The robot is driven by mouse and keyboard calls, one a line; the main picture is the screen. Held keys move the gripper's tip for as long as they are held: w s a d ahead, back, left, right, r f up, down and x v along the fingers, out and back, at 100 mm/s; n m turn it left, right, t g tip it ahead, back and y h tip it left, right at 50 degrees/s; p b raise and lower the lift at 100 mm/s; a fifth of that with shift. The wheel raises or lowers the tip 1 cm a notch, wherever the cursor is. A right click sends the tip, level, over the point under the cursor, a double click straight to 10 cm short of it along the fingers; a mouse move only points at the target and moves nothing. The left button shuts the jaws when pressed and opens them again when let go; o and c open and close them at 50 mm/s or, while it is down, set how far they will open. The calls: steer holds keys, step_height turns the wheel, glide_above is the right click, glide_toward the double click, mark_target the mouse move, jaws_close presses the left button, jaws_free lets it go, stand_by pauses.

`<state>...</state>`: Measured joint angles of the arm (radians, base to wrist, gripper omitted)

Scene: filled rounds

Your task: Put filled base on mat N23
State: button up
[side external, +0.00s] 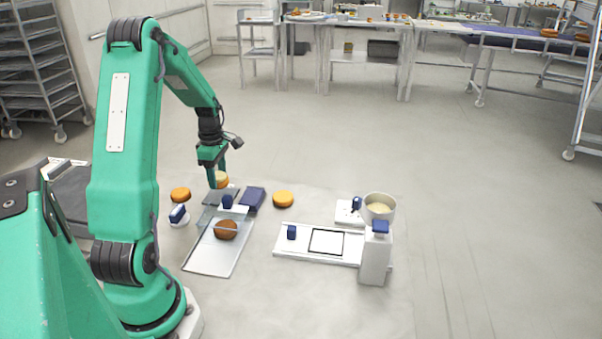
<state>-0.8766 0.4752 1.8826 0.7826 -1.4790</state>
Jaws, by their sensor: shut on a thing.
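My gripper (217,178) is low over the work area, its fingers pointing down. It is shut on a yellow-orange round (222,181), partly hidden by the fingers. The round is above or at a dark grey flat plate (221,196); I cannot tell if they touch. A black square outline (326,229) lies empty on a white board (300,255) at right. No label N23 can be read, so I cannot tell which surface is that mat.
Other rounds lie at left (181,194) and centre (283,199). A brown round (226,230) sits on a tray (208,262) behind a clear panel. Floor at right is clear.

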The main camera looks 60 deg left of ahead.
mark_target(219, 184)
steer(key=shift+f, duration=2)
steer(key=shift+f, duration=0.1)
steer(key=o, duration=0.7)
step_height(219, 184, up, 12)
steer(key=shift+r, duration=0.15)
steer(key=shift+d, duration=0.1)
